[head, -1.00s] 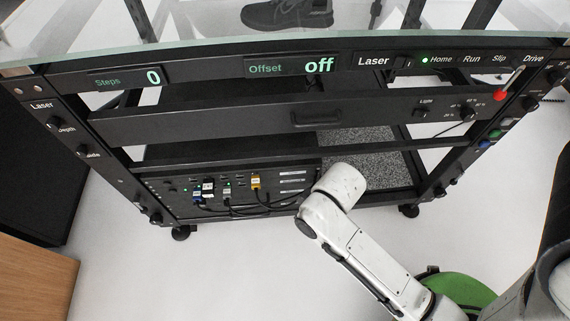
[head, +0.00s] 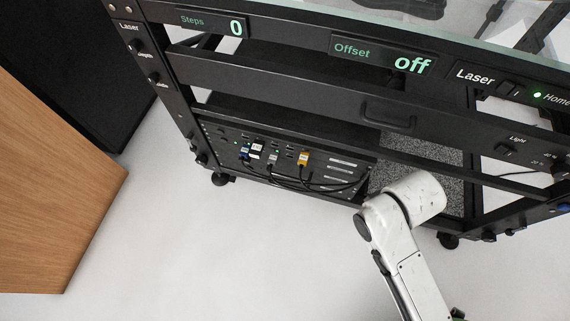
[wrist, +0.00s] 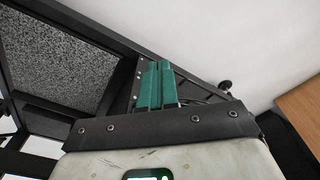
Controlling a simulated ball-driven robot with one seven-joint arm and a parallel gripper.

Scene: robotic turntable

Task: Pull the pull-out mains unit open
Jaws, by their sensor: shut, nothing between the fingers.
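The black unit with plugs, cables and small lights (head: 275,165), which I take for the mains unit, sits low in the black rack. Its front looks about level with the rack's front; I cannot tell whether it is out at all. In the wrist view, my gripper (wrist: 158,68) shows two green fingers lying together, shut and empty, in front of a dark panel and cables of the rack. I cannot tell whether they touch anything. In the head view, my white arm reaches the unit's right end, and the fingers are hidden there.
Above the unit is a black drawer front with a recessed handle (head: 388,115). A speckled grey floor panel (head: 425,155) lies right of the unit. A wooden block (head: 50,180) stands at the left. The pale floor in front of the rack is clear.

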